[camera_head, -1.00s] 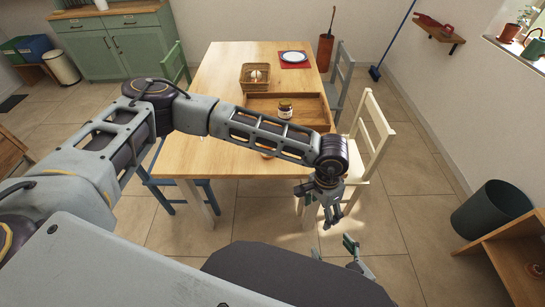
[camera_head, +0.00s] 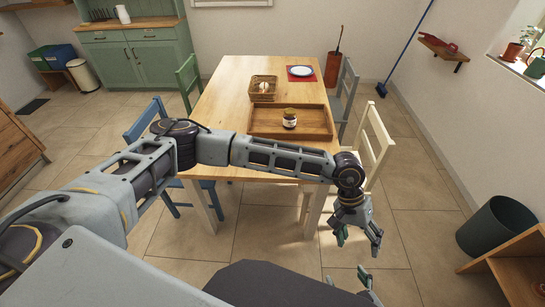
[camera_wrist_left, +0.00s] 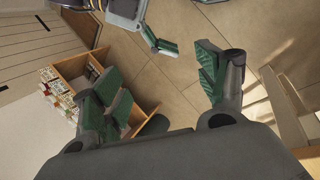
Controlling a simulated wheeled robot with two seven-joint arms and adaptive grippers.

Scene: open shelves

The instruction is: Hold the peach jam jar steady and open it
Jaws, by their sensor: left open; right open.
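A small jar with a dark lid and a pale label (camera_head: 289,120) stands upright in a wooden tray (camera_head: 262,131) on the table; its label is too small to read. My left gripper (camera_head: 357,236) hangs open and empty past the table's near right corner, well apart from the jar. Its spread fingers (camera_wrist_left: 160,82) show in the left wrist view with nothing between them. My right gripper (camera_head: 366,280) is below it, partly cut off by my own body, open and empty; it also shows at the top of the left wrist view (camera_wrist_left: 158,42).
The wooden table (camera_head: 225,110) also bears a wicker basket (camera_head: 263,90) and a plate on a red mat (camera_head: 301,78). A cream chair (camera_head: 374,145) stands at its right side, close to my left arm. A dark bin (camera_head: 494,228) and low shelf (camera_head: 510,262) stand at right.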

